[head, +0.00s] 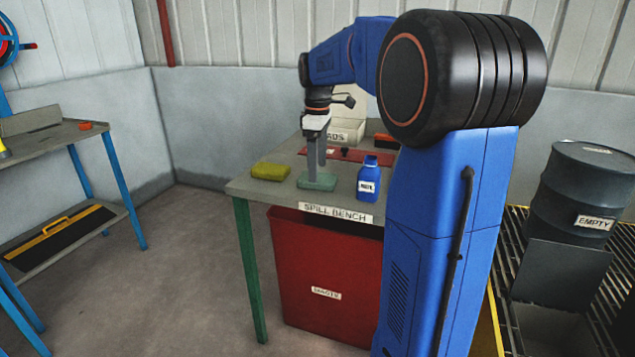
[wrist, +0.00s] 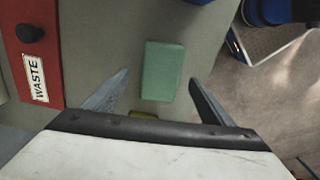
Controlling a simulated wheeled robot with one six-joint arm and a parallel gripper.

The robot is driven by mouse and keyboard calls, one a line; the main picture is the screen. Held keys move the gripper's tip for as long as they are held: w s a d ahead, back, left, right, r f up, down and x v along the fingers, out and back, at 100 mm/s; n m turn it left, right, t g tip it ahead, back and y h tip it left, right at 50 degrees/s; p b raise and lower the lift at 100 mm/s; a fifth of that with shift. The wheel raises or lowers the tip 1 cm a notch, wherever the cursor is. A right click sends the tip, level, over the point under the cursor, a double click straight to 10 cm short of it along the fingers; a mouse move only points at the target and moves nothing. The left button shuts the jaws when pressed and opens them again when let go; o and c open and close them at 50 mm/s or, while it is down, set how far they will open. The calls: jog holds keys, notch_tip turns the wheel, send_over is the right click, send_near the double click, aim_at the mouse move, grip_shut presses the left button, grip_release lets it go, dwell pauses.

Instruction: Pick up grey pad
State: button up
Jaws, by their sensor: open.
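No plainly grey pad shows. A flat grey-green pad (head: 318,182) lies on the spill bench (head: 245,187) near its front edge. My gripper (head: 316,172) points down just over this pad, with its jaws open and empty. In the wrist view the green pad (wrist: 163,71) lies between the two fingers of my gripper (wrist: 159,78), with a gap on each side. Whether the fingertips reach down to the pad's height is unclear. A yellow pad (head: 271,171) lies to the left on the bench; in the wrist view it is mostly hidden behind my gripper.
A blue bottle (head: 368,180) stands close to the right of the green pad. Behind are a red waste panel (head: 345,155) with a dark knob and a pale box (head: 346,132). A red bin (head: 310,265) stands below the bench. A drum (head: 583,190) is at far right.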

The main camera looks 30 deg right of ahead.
jog(key=shift+f, duration=1.35)
jog(key=shift+c, duration=0.4)
jog(key=c, duration=1.1)
jog(key=shift+o, duration=0.2)
jog(key=shift+r, duration=0.15)
